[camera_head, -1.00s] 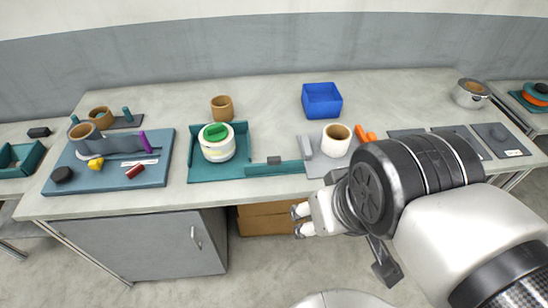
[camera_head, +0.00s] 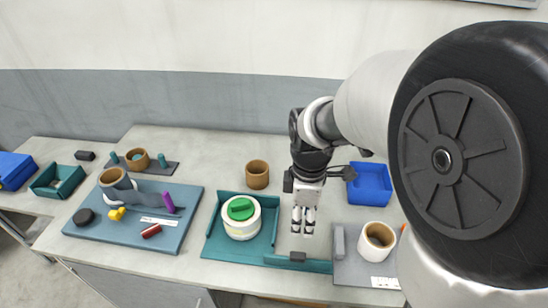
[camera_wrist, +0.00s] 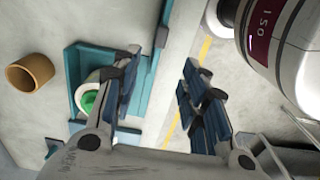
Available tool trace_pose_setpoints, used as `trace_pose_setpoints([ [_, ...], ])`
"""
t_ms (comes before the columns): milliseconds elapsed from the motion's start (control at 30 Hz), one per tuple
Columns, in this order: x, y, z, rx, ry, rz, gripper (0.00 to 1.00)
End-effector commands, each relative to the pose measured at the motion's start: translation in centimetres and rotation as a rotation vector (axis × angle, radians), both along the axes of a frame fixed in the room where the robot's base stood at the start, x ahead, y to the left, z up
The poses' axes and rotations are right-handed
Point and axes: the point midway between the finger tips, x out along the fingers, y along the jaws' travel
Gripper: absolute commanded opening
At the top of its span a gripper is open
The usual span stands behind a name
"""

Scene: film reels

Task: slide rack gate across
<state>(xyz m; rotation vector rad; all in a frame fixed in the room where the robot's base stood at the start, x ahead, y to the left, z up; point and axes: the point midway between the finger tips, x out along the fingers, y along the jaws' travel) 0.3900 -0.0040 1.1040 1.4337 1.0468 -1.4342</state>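The teal rack (camera_head: 217,248) is a low tray with walls, and it also shows in the wrist view (camera_wrist: 73,72). White round reels (camera_head: 241,226) with a green top piece (camera_head: 240,209) sit in it. The gate (camera_head: 318,266) looks to be the teal bar running right from the rack's front right corner, with a dark knob (camera_head: 298,256) on it. The rack's front looks mostly uncovered by the bar. My gripper (camera_head: 303,232) points down just behind the knob, apart from it. The wrist view shows its fingers (camera_wrist: 162,72) spread and empty.
A grey mat (camera_head: 350,272) with a white-brown roll (camera_head: 377,238) and a grey block (camera_head: 339,240) lies close right. A brown cup (camera_head: 257,174) and a blue bin (camera_head: 370,184) stand behind. A blue board (camera_head: 95,225) with small parts lies left.

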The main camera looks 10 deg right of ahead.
Motion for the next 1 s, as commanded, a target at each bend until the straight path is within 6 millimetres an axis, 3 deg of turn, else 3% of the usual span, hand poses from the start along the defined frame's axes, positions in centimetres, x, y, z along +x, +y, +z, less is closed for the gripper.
trace_pose_setpoints([
  [600, -0.2, 0.0, -13.0, 0.000, 0.004, -0.004, 0.40],
  [800, -0.1, 0.0, -15.7, 0.000, 0.002, -0.004, 0.40],
  [1000, -0.1, 0.0, -16.7, 0.000, 0.000, -0.004, 0.40],
])
